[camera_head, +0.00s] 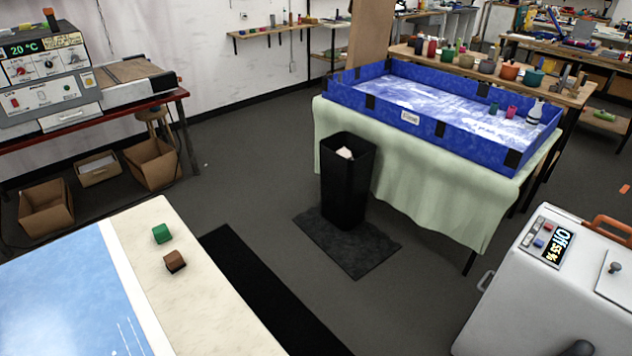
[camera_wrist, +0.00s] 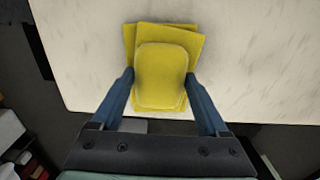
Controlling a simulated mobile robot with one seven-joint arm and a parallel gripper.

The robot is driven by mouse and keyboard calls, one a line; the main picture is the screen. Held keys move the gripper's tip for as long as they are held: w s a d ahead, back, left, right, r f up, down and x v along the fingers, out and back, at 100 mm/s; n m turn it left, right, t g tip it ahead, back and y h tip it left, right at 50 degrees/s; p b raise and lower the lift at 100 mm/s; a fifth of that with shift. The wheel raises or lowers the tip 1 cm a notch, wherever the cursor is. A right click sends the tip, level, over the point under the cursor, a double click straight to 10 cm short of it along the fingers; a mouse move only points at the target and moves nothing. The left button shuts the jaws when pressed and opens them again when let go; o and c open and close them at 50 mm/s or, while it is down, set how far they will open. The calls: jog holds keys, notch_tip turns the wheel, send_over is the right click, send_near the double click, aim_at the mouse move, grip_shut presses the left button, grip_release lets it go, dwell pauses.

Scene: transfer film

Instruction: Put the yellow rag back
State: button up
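In the wrist view a rounded yellow rag (camera_wrist: 160,72) fills the space between the fingertips of my gripper (camera_wrist: 160,78). The two blue fingers are spread apart, and their tips meet the rag's left and right sides. My gripper looks shut on it. Flat, square-cornered yellow cloths (camera_wrist: 186,40) lie behind the rag, slightly turned against each other, on a pale streaked tabletop (camera_wrist: 255,65). I cannot tell whether the rag touches the cloths. The head view shows neither the rag nor my gripper.
The tabletop's near edge lies by my fingers. The head view shows a pale table (camera_head: 195,290) with green (camera_head: 162,233) and brown (camera_head: 175,261) blocks, a black bin (camera_head: 345,190) on a dark mat (camera_head: 365,250), a blue tray (camera_head: 455,138), and a grey machine (camera_head: 520,310).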

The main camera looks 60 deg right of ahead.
jog(key=shift+o, duration=1.4)
notch_tip(320, 180, up, 12)
jog(key=p, duration=0.1)
jog(key=shift+r, duration=0.15)
